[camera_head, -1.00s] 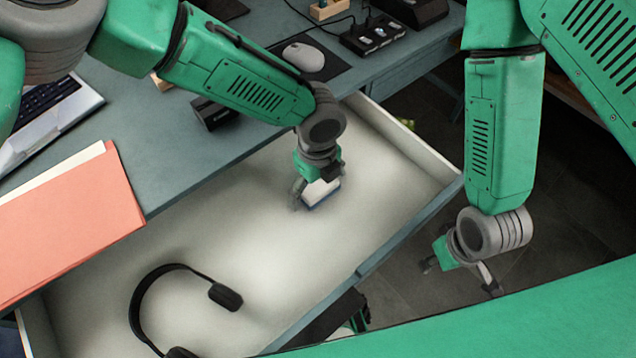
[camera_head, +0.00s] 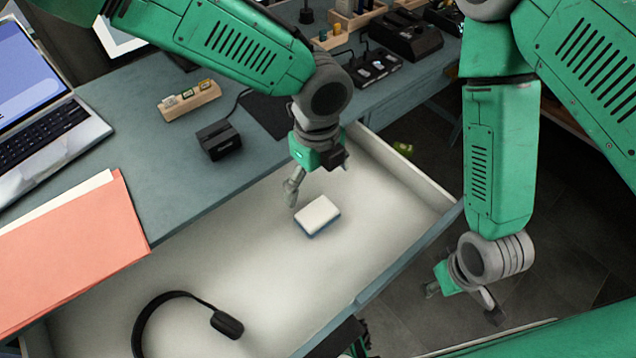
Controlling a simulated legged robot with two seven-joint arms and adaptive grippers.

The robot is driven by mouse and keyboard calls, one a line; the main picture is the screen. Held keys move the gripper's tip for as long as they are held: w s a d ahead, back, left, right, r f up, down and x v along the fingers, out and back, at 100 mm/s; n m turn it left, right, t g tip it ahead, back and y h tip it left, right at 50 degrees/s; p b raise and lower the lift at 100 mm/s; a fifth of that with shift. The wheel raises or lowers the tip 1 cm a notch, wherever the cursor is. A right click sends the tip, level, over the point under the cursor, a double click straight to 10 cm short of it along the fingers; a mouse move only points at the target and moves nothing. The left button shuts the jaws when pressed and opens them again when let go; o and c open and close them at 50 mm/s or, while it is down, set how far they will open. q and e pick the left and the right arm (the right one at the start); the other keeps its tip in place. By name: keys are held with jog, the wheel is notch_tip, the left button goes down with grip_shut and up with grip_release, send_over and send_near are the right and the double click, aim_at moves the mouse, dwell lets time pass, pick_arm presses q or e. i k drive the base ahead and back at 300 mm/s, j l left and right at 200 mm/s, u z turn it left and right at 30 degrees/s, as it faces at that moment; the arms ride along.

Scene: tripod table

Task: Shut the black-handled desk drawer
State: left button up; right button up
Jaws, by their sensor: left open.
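The desk drawer (camera_head: 378,286) is pulled out from the blue-grey desk (camera_head: 180,185). Its pale inside is exposed and its front edge faces me. I cannot make out its black handle clearly. A white and blue block (camera_head: 318,215) lies on the drawer floor. A black headset (camera_head: 227,323) lies nearer me, partly cut off by the frame. My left gripper (camera_head: 316,180) is above the drawer, just behind the block, open and empty. My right gripper (camera_head: 464,302) is outside the drawer, to the right of its front edge, with fingers spread and empty.
An orange folder (camera_head: 80,250) rests at the left, beside a laptop (camera_head: 50,130). A small black device (camera_head: 220,138), a wooden holder (camera_head: 190,101) and a black box with switches (camera_head: 374,68) stand on the desk. Dark floor (camera_head: 400,320) shows right of the drawer.

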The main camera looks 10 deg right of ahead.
aim_at(293, 295)
jog(key=k+l, duration=0.7)
jog(key=k, duration=0.2)
